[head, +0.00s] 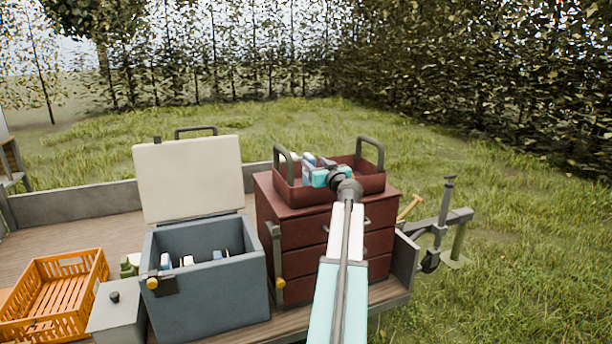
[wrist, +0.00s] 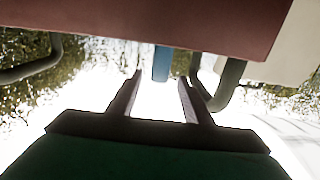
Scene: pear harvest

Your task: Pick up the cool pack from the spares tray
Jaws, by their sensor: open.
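The spares tray (head: 291,194) is dark red, with two grey handles, on top of a red drawer chest. Small pale and blue items (head: 308,158) show inside it, partly hidden by my wrist; I cannot tell them apart well here. In the wrist view, the tray's red side (wrist: 100,18) fills the top. A blue block, seemingly the cool pack (wrist: 161,62), juts past its edge between the tray handles. My gripper (wrist: 160,75) is open, its two fingers apart on either side of the line to the blue block. Whether they overlap it in depth is unclear.
A grey cool box (head: 205,300) with its cream lid raised stands left of the red chest (head: 305,225) and holds several pale packs. An orange crate (head: 90,268) and a grey canister (head: 117,318) are further left. Tray handles (head: 371,152) rise on both sides.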

